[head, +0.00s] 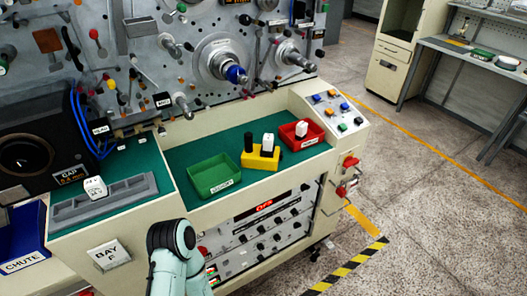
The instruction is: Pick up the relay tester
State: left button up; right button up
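A yellow block (261,160) stands on the green work surface. A black cylindrical piece (248,142) and a white piece (267,141) stand upright on it. It may be the relay tester; I cannot read any label on it that says so. Neither gripper shows in the head view. Only a pale teal and black link of my own arm comes up from the bottom edge, in front of the console and below the green tray.
A green tray (190,182) looks empty. A red tray (289,142) holds a white piece (302,129). A grey rack (135,194) holds another white piece (95,187). A button panel (332,105) is right; the spindle wall (150,90) stands behind. The floor (430,200) right is clear.

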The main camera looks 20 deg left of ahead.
aim_at(253, 156)
jog(key=k+l+u, duration=0.5)
jog(key=k+u, duration=0.15)
jog(key=k, duration=0.25)
jog(key=i+l+u, duration=0.45)
jog(key=i+l, duration=0.25)
jog(key=i, duration=0.1)
